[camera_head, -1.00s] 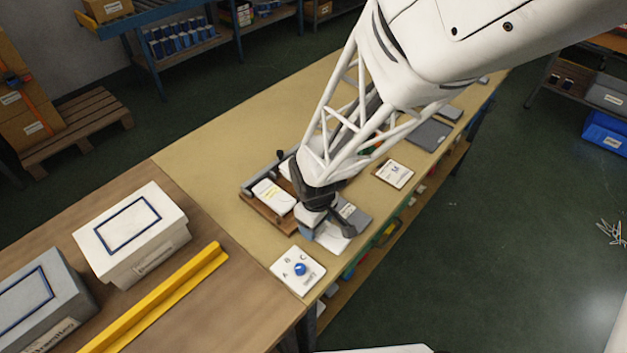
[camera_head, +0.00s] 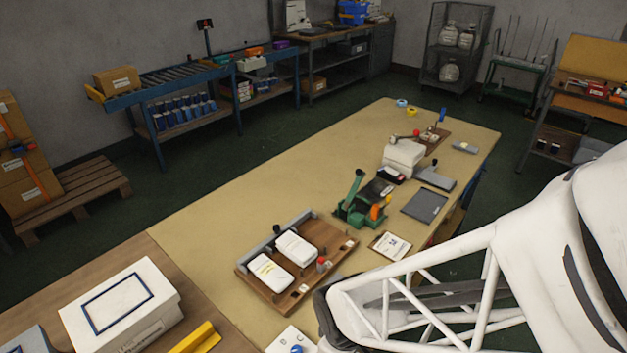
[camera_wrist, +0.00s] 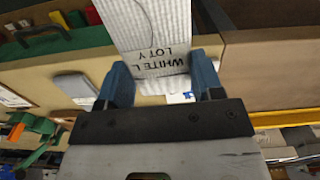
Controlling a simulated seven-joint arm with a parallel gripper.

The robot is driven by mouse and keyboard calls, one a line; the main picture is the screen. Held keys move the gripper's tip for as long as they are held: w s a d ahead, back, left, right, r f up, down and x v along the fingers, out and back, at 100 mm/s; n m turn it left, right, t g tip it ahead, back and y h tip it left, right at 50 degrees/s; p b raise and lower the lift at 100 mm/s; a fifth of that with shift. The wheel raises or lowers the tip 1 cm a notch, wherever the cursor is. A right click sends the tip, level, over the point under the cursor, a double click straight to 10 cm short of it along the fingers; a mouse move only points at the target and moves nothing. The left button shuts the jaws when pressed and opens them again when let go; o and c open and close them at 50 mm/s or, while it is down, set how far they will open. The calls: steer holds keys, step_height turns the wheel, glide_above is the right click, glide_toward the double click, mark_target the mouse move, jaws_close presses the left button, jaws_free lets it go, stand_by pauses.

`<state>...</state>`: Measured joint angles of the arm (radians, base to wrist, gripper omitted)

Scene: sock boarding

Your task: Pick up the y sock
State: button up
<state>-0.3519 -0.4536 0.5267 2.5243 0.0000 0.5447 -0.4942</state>
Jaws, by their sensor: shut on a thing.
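The Y sock (camera_wrist: 150,28) is white and ribbed, with "WHITE L LOT Y" printed near its held end. In the wrist view it is between the blue fingers of my gripper (camera_wrist: 160,68), which is shut on it. It extends away past the fingertips and out of the top of the view. In the head view my arm fills the lower right, and I cannot make out the gripper or the sock there.
A white card with a blue knob (camera_head: 291,342) lies by the table's front edge. Beyond the board stand a green device (camera_head: 352,212), a white card (camera_head: 390,246) and a grey pad (camera_head: 425,206). A white box (camera_head: 125,310) is at left. The table's far left is clear.

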steer(key=shift+s+d+r, duration=0.1)
steer(key=shift+s+d, duration=0.2)
steer(key=shift+s, duration=0.55)
steer(key=w+a+r, duration=0.4)
steer(key=w+a, duration=0.6)
steer(key=w, duration=0.3)
steer(key=shift+w+a+m, duration=0.25)
steer(key=shift+a+m, duration=0.05)
steer(key=shift+w+r, duration=0.1)
glide_above(263, 265)
steer(key=shift+f, duration=0.75)
stand_by(0.3)
steer(key=shift+f, duration=1.75)
